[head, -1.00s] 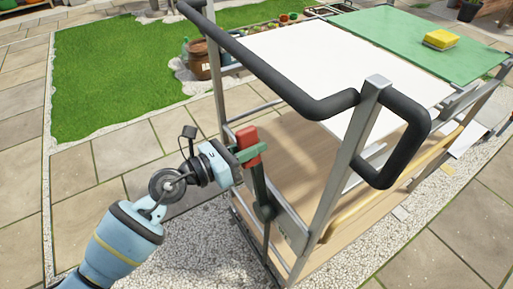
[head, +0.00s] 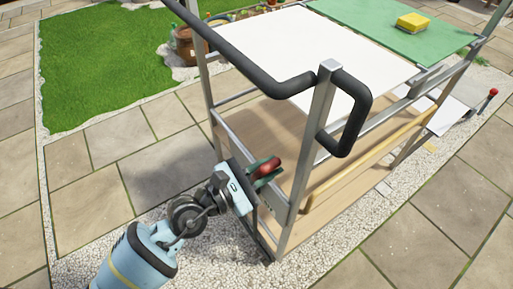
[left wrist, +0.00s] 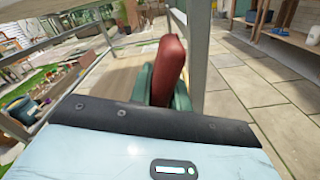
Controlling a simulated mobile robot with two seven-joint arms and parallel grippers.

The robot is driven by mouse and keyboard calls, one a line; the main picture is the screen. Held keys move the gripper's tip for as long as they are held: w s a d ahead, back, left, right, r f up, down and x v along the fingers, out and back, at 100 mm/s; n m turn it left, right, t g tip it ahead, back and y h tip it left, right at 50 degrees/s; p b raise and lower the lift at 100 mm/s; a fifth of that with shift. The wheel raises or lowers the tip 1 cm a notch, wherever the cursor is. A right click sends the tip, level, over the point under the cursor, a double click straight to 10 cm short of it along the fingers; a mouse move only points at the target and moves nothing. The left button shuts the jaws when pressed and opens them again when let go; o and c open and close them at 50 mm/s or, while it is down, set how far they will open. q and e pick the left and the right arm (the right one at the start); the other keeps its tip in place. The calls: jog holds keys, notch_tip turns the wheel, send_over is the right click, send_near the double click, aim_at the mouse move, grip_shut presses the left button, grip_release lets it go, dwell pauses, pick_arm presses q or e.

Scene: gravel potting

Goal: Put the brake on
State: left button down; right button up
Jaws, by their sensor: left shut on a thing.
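The brake lever's red handle (head: 268,165) is at the near lower end of the metal trolley (head: 311,150). My left gripper (head: 262,175) is shut on the lever, its green fingers around the red grip. The left wrist view shows the red handle (left wrist: 170,62) standing up between the green fingers (left wrist: 165,95). The lever now leans down toward the trolley's end. Its lower part is mostly hidden behind my gripper. My right gripper is in neither view.
The trolley has a black handlebar (head: 262,88), a white top board (head: 310,55) and a green board (head: 385,28) bearing a yellow sponge (head: 412,22). Gravel (head: 225,235) and paving surround it. A red-knobbed rod (head: 492,95) stands at the far right.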

pick_arm(q)
jog(key=shift+s+d+f+m, duration=0.4)
jog(key=shift+s, duration=0.15)
jog(key=shift+s+d+f+m, duration=0.35)
jog(key=shift+s+d+m, duration=0.05)
jog(key=shift+s, duration=0.15)
jog(key=shift+s+f, duration=0.1)
jog(key=c, duration=1.3)
grip_release()
jog(key=v, duration=0.7)
jog(key=shift+s+a+b, duration=0.25)
jog(key=shift+a+b, duration=0.05)
jog(key=shift+b, duration=0.1)
